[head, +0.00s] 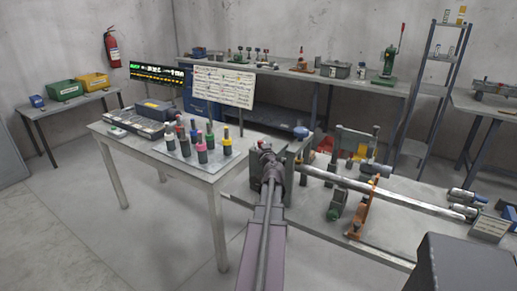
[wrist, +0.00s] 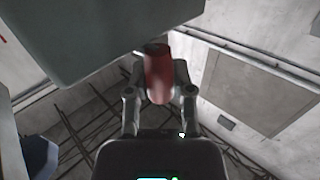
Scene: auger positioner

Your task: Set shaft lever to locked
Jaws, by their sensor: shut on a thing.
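A red cylindrical handle (wrist: 158,78), which looks like the grip of the shaft lever, stands between the two fingers of my gripper (wrist: 161,72) in the wrist view. My gripper is shut on it, one finger on each side. In the head view my gripper (head: 267,158) is at the grey end block (head: 297,160) of the positioner, at the left end of the long shaft (head: 405,199). My own arm hides the handle there, and I cannot read the lever's position.
A side table (head: 213,180) with several coloured tool holders (head: 202,150) stands close left of my arm. An orange support (head: 362,208) holds the shaft. In the wrist view a large grey body (wrist: 85,35) is close above the fingers. The floor at the front left is clear.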

